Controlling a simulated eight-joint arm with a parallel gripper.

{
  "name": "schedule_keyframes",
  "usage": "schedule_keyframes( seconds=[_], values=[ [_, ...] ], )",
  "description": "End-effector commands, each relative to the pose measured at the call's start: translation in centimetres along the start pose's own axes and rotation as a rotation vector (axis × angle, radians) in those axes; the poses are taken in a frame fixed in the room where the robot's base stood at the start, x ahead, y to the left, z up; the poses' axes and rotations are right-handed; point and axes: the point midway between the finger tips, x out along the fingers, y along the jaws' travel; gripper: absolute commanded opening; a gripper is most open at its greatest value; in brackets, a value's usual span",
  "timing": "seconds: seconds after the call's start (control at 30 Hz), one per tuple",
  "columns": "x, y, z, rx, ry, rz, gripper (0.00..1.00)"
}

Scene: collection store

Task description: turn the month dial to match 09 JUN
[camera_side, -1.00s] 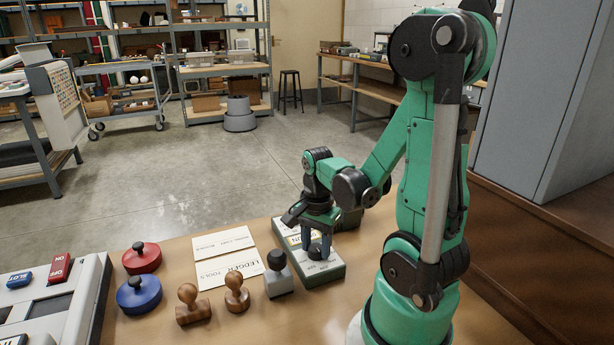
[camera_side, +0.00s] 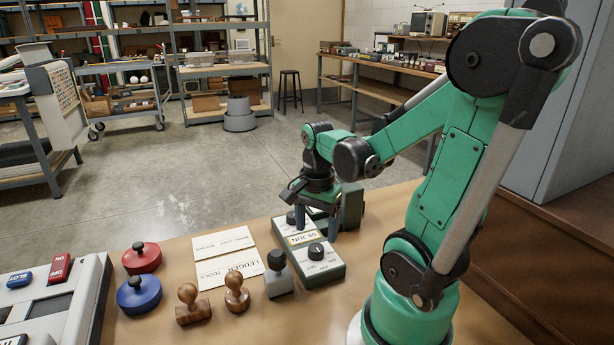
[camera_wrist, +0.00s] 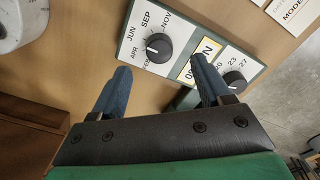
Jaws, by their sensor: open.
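The green-sided dial box (camera_side: 329,272) has a white top and two black knobs. The month dial (camera_side: 316,251) is at its near end; in the wrist view the month dial (camera_wrist: 159,47) is ringed by month labels including APR, JUN, SEP and NOV. A pale mark shows on the knob's left side; I cannot tell exactly which label it meets. The yellow 09 JUN card (camera_side: 304,238) lies between the knobs, partly hidden by a finger in the wrist view. The day dial (camera_wrist: 234,80) is beyond it. My gripper (camera_side: 317,226) is open and empty, raised behind the month dial, apart from it.
A dark green block (camera_side: 351,206) stands right behind my gripper.

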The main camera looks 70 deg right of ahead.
Motion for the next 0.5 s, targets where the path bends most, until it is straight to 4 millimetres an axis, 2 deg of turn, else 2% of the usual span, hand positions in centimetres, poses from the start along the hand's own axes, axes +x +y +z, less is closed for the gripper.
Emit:
schedule_keyframes(
  seconds=[0.2, 0.5],
  values=[
    [-1.23, 0.06, 0.03, 0.000, 0.000, 0.000, 0.71],
    [-1.39, 0.06, 0.03, 0.000, 0.000, 0.000, 0.71]
  ],
)
